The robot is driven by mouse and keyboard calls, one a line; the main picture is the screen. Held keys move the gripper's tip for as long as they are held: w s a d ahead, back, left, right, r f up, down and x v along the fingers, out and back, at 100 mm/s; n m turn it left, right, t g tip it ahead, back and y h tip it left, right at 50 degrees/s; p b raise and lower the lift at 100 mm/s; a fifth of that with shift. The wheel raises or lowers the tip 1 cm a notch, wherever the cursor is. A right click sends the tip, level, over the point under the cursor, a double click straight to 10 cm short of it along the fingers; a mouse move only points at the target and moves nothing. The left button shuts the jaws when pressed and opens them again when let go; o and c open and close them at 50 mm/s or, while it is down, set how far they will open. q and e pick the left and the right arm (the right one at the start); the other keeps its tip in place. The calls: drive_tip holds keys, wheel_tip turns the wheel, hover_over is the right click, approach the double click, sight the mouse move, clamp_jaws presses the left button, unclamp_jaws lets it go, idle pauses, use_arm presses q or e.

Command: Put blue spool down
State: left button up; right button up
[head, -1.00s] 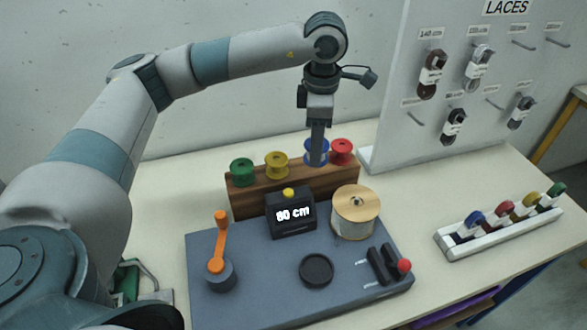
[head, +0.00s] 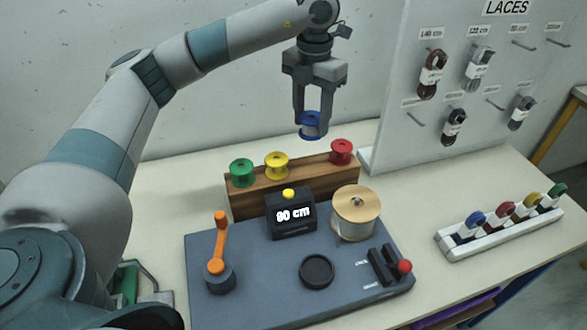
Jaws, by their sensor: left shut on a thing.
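The blue spool (head: 312,128) hangs in the air above the wooden rack (head: 300,187). My left gripper (head: 311,120) is shut on it, one finger at each side. The rack holds a green spool (head: 242,172), a yellow spool (head: 277,165) and a red spool (head: 341,151), with a bare stretch between yellow and red, below the blue spool. My right gripper is not in view.
A grey board (head: 250,262) in front of the rack carries an orange crank (head: 220,245), a display (head: 291,217) reading 80 or 90 cm, a large wooden spool (head: 355,213), a black round dish (head: 316,270) and a red-knobbed lever (head: 404,266). A white holder (head: 500,226) stands right; a LACES panel (head: 480,100) stands behind.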

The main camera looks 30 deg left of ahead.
sight(310, 135)
use_arm(q)
wheel_tip(310, 135, down, 5)
drive_tip(key=shift+p, duration=1.1)
drive_tip(key=shift+f, duration=0.6)
drive_tip(key=shift+f, duration=0.15)
wheel_tip(310, 135, down, 2)
drive_tip(key=shift+f+p, duration=0.2)
drive_tip(key=shift+p, duration=0.55)
drive_tip(key=shift+f, duration=0.55)
